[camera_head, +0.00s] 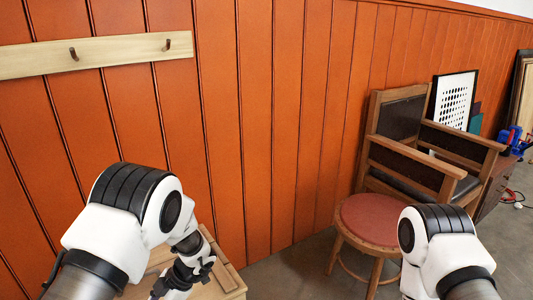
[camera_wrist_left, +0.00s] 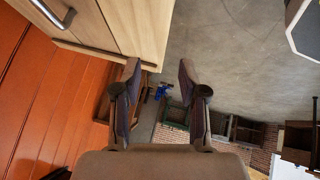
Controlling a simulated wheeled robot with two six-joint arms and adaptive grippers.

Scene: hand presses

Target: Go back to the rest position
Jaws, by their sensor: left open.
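My left gripper (camera_wrist_left: 159,72) is open in the left wrist view, with its two dark fingers apart and nothing between them. In the head view, my left arm bends down in front of a light wooden cabinet top (camera_head: 231,278). Its wrist is near the cabinet, and the fingers cannot be made out clearly there. In the left wrist view, the pale cabinet (camera_wrist_left: 130,22) with a metal handle is close to the fingers; I cannot tell whether they touch. My right arm shows at the lower right of the head view, but its gripper is out of view.
An orange panelled wall (camera_head: 285,120) carries a wooden rail (camera_head: 110,53) with hooks. A round red-seated stool (camera_head: 372,219) and a wooden armchair (camera_head: 398,158) stand right of centre. Grey floor (camera_head: 300,270) is clear between cabinet and stool. A blue-and-red item (camera_head: 513,137) is far right.

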